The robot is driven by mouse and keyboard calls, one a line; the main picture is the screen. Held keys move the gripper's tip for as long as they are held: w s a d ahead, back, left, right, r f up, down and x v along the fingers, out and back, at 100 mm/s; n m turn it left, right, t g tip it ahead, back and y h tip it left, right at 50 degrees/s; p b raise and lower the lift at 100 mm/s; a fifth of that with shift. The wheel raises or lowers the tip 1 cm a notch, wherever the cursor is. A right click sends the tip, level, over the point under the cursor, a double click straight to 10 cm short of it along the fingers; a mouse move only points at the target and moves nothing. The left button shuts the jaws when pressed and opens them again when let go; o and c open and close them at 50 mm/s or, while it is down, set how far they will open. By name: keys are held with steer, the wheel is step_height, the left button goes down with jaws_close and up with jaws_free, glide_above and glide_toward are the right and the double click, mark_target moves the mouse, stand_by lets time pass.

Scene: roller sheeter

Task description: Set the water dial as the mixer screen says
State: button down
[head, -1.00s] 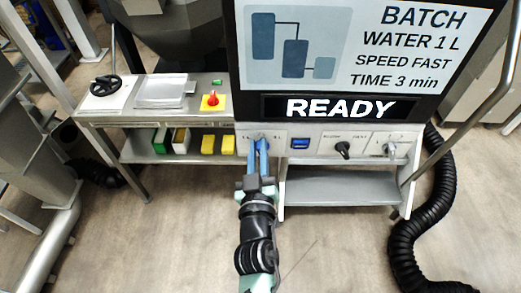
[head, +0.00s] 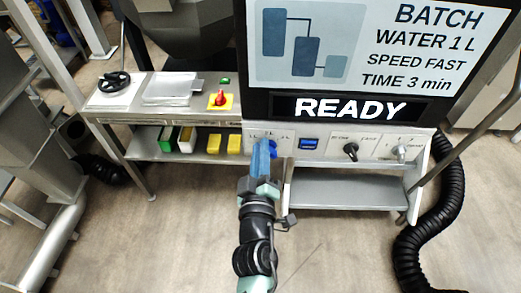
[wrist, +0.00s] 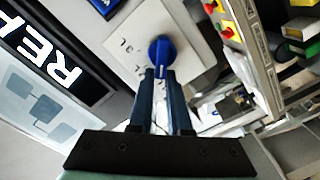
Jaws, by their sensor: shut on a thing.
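The mixer screen (head: 400,60) reads BATCH, WATER 1 L, SPEED FAST, TIME 3 min, with READY below. The water dial is a blue knob (wrist: 162,50) on a pale plate with litre marks, at the left end of the panel under the screen. It shows partly behind my fingers in the head view (head: 272,149). My gripper (wrist: 160,72) is shut on the blue knob, fingers reaching it from the front. Some marks are hidden by the fingers, and I cannot tell which mark the knob points to.
Right of the dial are a blue switch (head: 309,144), a black knob (head: 350,151) and a grey knob (head: 402,152). A side table (head: 125,113) on the left carries a handwheel (head: 114,82) and a red knob (head: 220,97). A black hose (head: 447,200) lies right.

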steer(key=shift+s+d+f, duration=0.15)
steer(key=shift+d+f, duration=0.15)
steer(key=shift+f, duration=0.2)
steer(key=c, duration=1)
jaws_free()
steer(key=shift+o, duration=0.7)
steer(key=shift+r, duration=0.2)
steer(key=shift+a, duration=0.1)
steer(key=s+b, duration=0.3)
steer(key=s, duration=0.9)
steer(key=shift+s+b, duration=0.3)
steer(key=shift+s, duration=0.1)
